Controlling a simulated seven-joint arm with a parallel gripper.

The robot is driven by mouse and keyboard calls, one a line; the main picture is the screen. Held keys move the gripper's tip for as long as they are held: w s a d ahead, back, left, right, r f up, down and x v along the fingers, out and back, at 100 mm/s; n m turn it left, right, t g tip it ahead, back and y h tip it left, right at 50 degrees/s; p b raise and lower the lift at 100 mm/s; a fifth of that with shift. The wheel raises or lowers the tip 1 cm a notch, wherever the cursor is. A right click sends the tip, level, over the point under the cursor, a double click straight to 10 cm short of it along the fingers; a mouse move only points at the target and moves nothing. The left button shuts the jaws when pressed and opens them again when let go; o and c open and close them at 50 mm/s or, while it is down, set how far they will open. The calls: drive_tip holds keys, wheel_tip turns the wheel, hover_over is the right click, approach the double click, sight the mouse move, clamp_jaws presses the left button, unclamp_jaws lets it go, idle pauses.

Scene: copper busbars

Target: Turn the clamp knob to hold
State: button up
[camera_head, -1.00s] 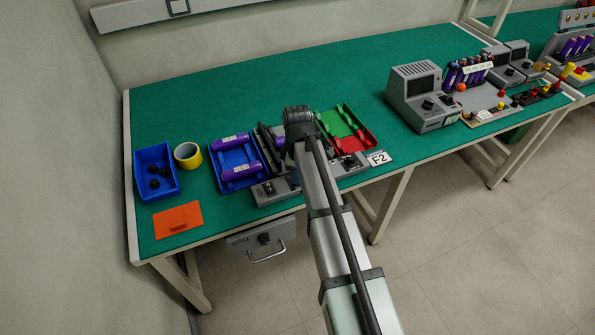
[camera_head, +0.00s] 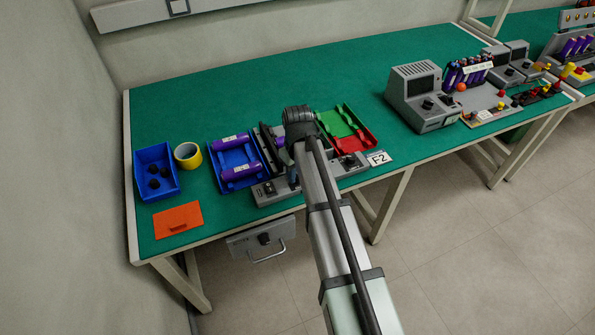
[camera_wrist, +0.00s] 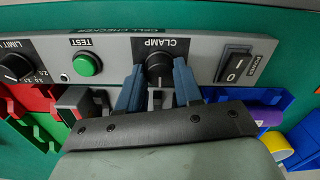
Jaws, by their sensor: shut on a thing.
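The black clamp knob (camera_wrist: 160,66) sits on the grey cell checker panel (camera_wrist: 208,62), under the upside-down word CLAMP in the wrist view. My gripper (camera_wrist: 159,82) is shut on the knob, with one blue-grey finger on each side of it. A white mark shows on the knob's near end. In the head view the cell checker (camera_head: 268,188) stands near the front edge of the green bench, and my arm hides the clamp knob there.
On the panel are a green TEST button (camera_wrist: 87,64), a LIMIT knob (camera_wrist: 16,66) and a power switch (camera_wrist: 235,66). Beside the checker stand a blue tray (camera_head: 234,183) with purple cells and a red-and-green tray (camera_head: 370,146). Yellow tape (camera_head: 187,155) and a blue bin (camera_head: 143,186) lie left.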

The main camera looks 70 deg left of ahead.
drive_tip(key=m, duration=0.4)
drive_tip(key=shift+m, duration=0.3)
drive_tip(key=m, duration=0.4)
drive_tip(key=shift+m, duration=0.4)
drive_tip(key=o, duration=1)
drive_tip(key=shift+o, duration=0.2)
wheel_tip(320, 180, up, 14)
drive_tip(key=shift+f, duration=0.15)
idle(0.5)
